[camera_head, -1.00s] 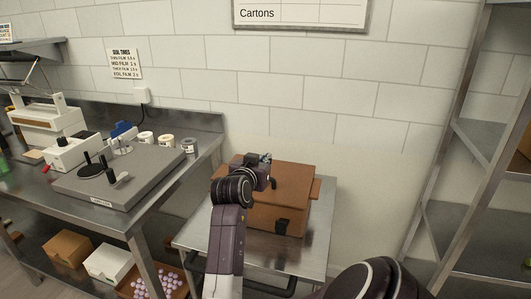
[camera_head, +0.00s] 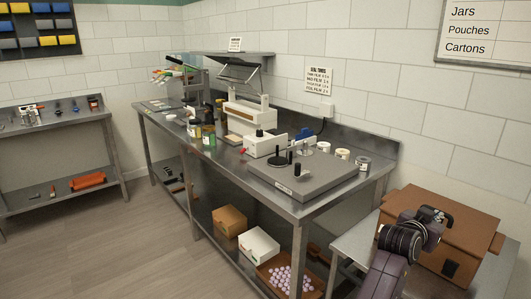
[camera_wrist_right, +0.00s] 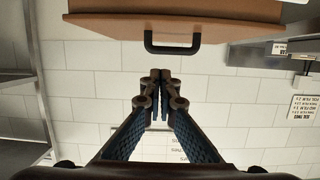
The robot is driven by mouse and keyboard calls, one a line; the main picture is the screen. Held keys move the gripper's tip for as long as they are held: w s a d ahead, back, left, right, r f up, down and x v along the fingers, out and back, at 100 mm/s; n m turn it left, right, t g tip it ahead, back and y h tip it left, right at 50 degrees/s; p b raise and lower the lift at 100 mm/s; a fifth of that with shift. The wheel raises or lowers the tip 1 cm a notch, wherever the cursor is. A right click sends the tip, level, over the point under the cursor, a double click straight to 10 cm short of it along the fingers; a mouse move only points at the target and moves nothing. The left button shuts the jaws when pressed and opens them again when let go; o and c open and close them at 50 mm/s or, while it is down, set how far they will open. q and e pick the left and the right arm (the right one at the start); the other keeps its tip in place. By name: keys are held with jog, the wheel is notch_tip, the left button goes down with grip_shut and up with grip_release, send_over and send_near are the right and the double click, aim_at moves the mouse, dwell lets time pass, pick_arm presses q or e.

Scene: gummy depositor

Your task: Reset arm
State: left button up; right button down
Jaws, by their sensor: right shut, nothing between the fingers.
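My right gripper (camera_head: 436,216) is in the lower right of the head view, in front of and over the near part of a brown box (camera_head: 470,232). In the right wrist view its two fingers (camera_wrist_right: 160,76) meet at the tips, with nothing held between them. The brown box with a black handle (camera_wrist_right: 172,46) shows at the top of that view, apart from the fingertips. My left gripper is in neither view.
The brown box stands on a small metal cart (camera_head: 358,242). A steel bench (camera_head: 330,208) beside it carries a grey machine (camera_head: 305,180), jars and white devices. Boxes and a tray of purple pieces (camera_head: 283,278) sit below. The floor (camera_head: 110,250) at left is clear.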

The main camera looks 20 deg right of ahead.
jog(key=s+a+f+n+t+y, duration=0.15)
jog(key=a+f+n+y, duration=0.3)
jog(key=a+f, duration=0.55)
jog(key=a+f+n+t+y, duration=0.2)
jog(key=a+f+n+y, duration=0.3)
jog(key=a, duration=0.9)
jog(key=s+a+f+n+g+y, duration=0.25)
jog(key=s+a+f, duration=0.35)
jog(key=s+a, duration=0.4)
jog(key=s+a+f+n+g+y, duration=0.2)
jog(key=s+a+f+n+y, duration=0.15)
jog(key=s+a+f, duration=0.6)
jog(key=a+f+n+g, duration=0.1)
jog(key=a+f, duration=0.2)
jog(key=f, duration=2)
jog(key=s+d+f+g, duration=0.1)
jog(key=s+d+f, duration=0.2)
jog(key=s+f, duration=1.2)
jog(key=s, duration=0.2)
jog(key=shift+s+f+g+h, duration=0.3)
jog(key=shift+s+f+h, duration=0.05)
